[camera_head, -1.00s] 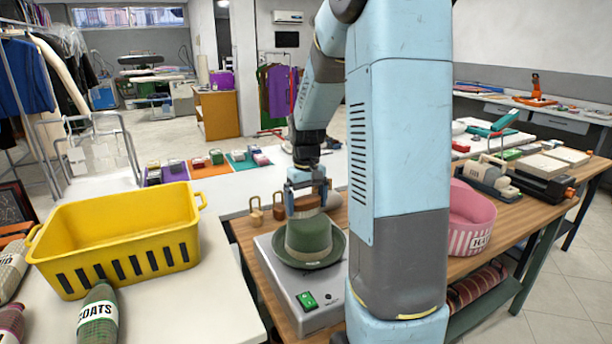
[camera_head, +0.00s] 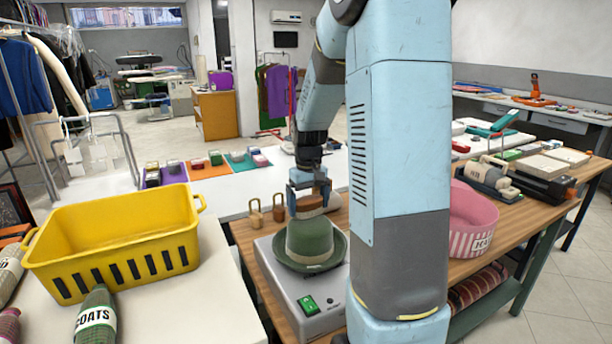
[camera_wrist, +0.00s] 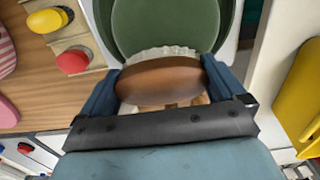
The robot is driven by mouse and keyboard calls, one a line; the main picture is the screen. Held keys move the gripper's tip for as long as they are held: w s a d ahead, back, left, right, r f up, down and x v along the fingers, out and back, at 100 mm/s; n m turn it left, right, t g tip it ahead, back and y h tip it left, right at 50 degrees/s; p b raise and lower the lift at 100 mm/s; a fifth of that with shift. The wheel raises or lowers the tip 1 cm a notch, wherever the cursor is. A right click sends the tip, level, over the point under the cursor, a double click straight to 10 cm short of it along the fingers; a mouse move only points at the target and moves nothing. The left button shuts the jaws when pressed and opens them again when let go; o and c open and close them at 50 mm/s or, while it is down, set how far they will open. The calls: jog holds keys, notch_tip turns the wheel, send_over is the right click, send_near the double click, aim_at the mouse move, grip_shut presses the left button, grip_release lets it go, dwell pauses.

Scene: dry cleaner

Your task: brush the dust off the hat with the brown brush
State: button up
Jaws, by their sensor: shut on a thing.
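The green hat (camera_head: 310,240) sits brim down on a grey metal box (camera_head: 290,285) on the wooden table; it also fills the top of the wrist view (camera_wrist: 160,25). My gripper (camera_head: 308,203) is shut on the brown brush (camera_wrist: 158,82), just behind the hat in the head view. The brush's pale bristles face the hat's crown in the wrist view and look very close to it; I cannot tell whether they touch. I make out no dust on the hat from here.
Two padlock-shaped objects (camera_head: 267,213) stand left of my gripper. A pink striped tub (camera_head: 470,225) is right of my arm. The box has a green switch (camera_head: 309,304).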

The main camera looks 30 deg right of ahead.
jog(key=r, duration=0.2)
jog(key=shift+s+r, duration=0.25)
jog(key=shift+r, duration=0.05)
jog(key=shift+w+r, duration=0.2)
jog(key=shift+r, duration=2.45)
jog(key=shift+s+f, duration=0.1)
